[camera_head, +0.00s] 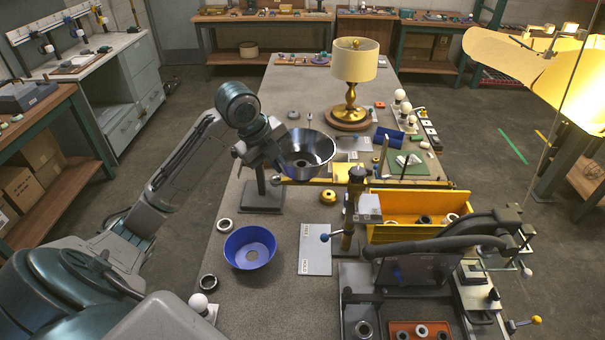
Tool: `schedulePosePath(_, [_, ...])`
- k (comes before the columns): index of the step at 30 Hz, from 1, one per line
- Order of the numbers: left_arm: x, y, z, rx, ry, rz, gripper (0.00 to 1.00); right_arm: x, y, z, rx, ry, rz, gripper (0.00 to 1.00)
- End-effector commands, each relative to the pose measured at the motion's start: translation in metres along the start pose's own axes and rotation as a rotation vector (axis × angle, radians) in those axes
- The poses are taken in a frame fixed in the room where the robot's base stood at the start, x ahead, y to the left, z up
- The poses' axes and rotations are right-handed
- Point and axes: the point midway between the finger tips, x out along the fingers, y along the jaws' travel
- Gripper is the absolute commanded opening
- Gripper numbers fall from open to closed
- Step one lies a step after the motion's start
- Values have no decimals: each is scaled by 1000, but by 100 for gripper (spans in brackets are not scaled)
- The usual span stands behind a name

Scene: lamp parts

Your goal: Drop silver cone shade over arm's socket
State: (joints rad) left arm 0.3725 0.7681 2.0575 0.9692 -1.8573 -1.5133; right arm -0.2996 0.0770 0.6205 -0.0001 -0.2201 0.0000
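The silver cone shade (322,145) is in the air over the middle of the bench, its wide dark opening tilted up toward me. My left gripper (279,152) is at the shade's left rim and appears shut on it; the fingertips are partly hidden. Below stands a dark post on a flat square base (261,204). A brass-coloured horizontal arm (325,182) runs to the right from beside this post. I cannot make out its socket clearly. My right gripper is not in view.
A blue bowl-shaped shade (249,232) and a grey labelled sheet (315,250) lie in front. A yellow bin (405,234) and a dark fixture (415,270) crowd the right.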

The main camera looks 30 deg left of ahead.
Motion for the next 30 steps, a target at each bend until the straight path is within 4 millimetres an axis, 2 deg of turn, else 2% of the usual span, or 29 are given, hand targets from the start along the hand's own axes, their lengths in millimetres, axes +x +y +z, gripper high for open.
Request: schedulePosePath(30, [13,7,1,2,-8,-24,0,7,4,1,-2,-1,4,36])
